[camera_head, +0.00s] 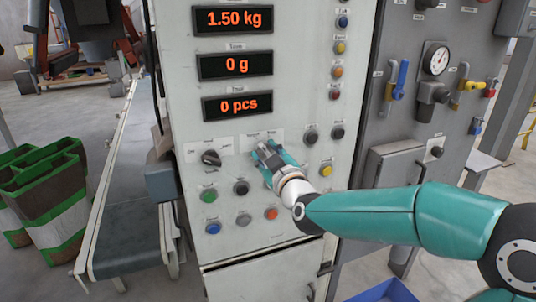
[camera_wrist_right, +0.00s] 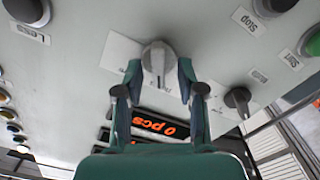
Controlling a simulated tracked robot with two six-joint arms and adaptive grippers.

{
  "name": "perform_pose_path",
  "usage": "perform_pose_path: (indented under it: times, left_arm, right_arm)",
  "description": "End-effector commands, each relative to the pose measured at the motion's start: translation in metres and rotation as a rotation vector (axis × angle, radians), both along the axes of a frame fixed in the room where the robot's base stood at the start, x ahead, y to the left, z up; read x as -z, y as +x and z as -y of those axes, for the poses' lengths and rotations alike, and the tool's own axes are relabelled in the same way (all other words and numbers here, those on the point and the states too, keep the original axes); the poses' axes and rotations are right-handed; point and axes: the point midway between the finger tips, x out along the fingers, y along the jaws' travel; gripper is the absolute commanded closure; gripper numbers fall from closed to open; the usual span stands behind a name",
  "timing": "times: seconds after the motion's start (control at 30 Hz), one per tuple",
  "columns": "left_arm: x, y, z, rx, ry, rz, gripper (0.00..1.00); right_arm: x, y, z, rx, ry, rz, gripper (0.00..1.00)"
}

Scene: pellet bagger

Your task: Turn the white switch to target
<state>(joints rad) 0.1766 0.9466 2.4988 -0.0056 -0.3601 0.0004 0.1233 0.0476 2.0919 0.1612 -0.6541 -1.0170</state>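The white switch (camera_wrist_right: 158,60) is a round pale knob with a raised handle, on a light label plate of the control panel. In the right wrist view its handle points down toward the displays. My right gripper (camera_wrist_right: 159,74) is open, with one finger on each side of the knob and a narrow gap showing on both sides. In the head view my right gripper (camera_head: 266,152) is at the panel front and hides the white switch; the label plate (camera_head: 262,137) shows just above it. My left gripper is not in view.
A black switch (camera_head: 211,158) sits left of the gripper. Several push buttons surround it, including a green one (camera_head: 208,196) and a yellow one (camera_head: 326,170). Red displays (camera_head: 237,105) are above. A conveyor (camera_head: 130,235) stands left; a grey valve cabinet (camera_head: 400,140) stands right.

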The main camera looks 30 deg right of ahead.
Motion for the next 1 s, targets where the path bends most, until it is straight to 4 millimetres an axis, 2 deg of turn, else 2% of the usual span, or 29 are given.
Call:
perform_pose_path:
  times: [0.17,0.27,0.7,0.83,1.0]
  left_arm:
    - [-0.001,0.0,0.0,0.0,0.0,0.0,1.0]
    - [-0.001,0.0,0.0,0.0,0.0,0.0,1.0]
    - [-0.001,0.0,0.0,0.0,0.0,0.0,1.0]
    - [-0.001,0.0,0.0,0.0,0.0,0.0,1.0]
    - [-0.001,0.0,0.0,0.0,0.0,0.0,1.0]
  right_arm:
    - [-0.001,-0.004,-0.001,0.0,0.001,0.002,0.61]
    - [-0.001,-0.014,-0.003,0.001,0.0,0.003,0.61]
    - [0.0,-0.094,-0.022,-0.001,0.0,0.003,0.61]
    - [0.0,-0.11,-0.026,0.0,0.001,0.002,0.61]
    - [0.001,-0.117,-0.028,0.0,0.0,0.0,0.61]
